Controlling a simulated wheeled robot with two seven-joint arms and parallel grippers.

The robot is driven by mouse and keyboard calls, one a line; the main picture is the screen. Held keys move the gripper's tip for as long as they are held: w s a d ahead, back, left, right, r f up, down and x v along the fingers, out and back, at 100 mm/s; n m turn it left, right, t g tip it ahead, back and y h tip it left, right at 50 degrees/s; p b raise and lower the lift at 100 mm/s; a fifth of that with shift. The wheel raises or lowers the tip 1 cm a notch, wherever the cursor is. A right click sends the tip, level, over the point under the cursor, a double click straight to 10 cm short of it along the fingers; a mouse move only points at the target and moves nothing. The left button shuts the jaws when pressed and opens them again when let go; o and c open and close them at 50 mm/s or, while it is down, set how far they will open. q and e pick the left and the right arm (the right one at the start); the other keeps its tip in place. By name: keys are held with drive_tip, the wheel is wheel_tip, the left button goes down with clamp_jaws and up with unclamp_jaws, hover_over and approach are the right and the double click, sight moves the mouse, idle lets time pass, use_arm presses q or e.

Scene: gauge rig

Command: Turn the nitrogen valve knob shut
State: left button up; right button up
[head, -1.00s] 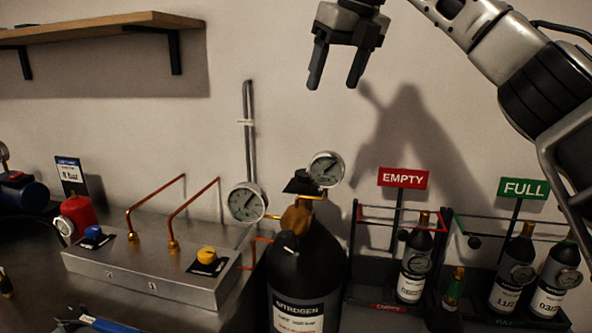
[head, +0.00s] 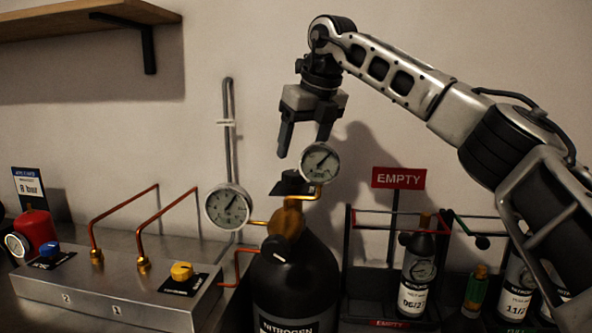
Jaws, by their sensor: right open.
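The nitrogen cylinder (head: 295,280) is black and stands upright at the lower middle, with a NITROGEN label near the bottom edge. A dark valve knob (head: 290,184) sits on top of its brass valve body (head: 286,220). My right gripper (head: 303,150) is open and points down above the knob, its fingers a little apart from it and empty. One finger comes close to the upper round gauge (head: 319,162) in the picture. My left gripper is not in view.
A second gauge (head: 228,206) sits left of the valve. A metal panel (head: 110,300) with a blue knob (head: 49,250), a yellow knob (head: 181,271) and copper pipes is at lower left. The EMPTY rack (head: 348,250) with a small bottle (head: 417,275) stands right of the cylinder.

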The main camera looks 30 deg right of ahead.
sight(295, 172)
drive_tip(key=x, duration=0.6)
drive_tip(key=c, duration=1)
